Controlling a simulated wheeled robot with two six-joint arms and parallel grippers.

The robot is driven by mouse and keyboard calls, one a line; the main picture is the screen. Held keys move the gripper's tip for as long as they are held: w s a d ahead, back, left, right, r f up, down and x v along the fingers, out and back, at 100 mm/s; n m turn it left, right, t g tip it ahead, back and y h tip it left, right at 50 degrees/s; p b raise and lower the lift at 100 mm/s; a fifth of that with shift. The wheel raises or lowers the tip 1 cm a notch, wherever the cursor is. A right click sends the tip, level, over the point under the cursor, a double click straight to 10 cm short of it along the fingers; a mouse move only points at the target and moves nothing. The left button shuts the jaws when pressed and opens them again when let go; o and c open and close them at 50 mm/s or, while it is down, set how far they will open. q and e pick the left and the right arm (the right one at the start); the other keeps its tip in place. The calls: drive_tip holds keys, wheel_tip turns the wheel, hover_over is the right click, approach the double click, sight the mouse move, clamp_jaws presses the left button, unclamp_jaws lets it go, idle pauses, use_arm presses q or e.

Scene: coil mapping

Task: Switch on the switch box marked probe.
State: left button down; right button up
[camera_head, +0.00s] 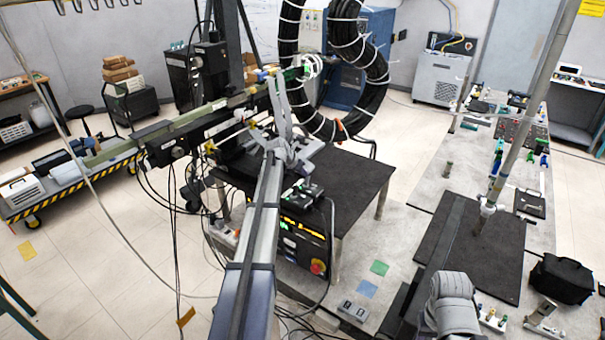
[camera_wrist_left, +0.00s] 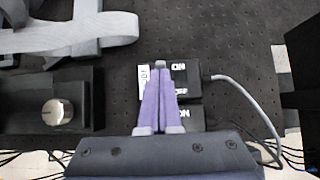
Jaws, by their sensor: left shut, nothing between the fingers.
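Small black switch boxes (camera_head: 304,193) sit on the dark table, with green lights showing in the head view. In the left wrist view two stand one behind the other: a far box (camera_wrist_left: 186,74) with white lettering and a white label strip, and a nearer box (camera_wrist_left: 190,118) partly covered by my gripper. I cannot read which is marked probe. My left gripper (camera_head: 270,160) reaches over the table from the near side. Its purple-grey fingers are shut and empty in the left wrist view (camera_wrist_left: 160,68), overlapping the far box; contact cannot be told.
A grey bracket (camera_wrist_left: 70,35) stands beyond and left of the boxes. A black box with a silver knob (camera_wrist_left: 57,112) is to their left. A cable (camera_wrist_left: 245,95) leaves the far box rightward. A thick black coil (camera_head: 362,115) hangs behind. The table's right part (camera_head: 365,180) is clear.

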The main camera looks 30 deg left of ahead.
idle(0.3)
use_arm(q)
drive_tip(key=p+v, duration=0.4)
drive_tip(key=v, duration=0.2)
drive_tip(key=shift+s+f, duration=0.1)
drive_tip(key=shift+s, duration=0.1)
drive_tip(key=s, duration=1.1)
drive_tip(key=shift+a+f, duration=0.3)
drive_tip(key=shift+a, duration=0.15)
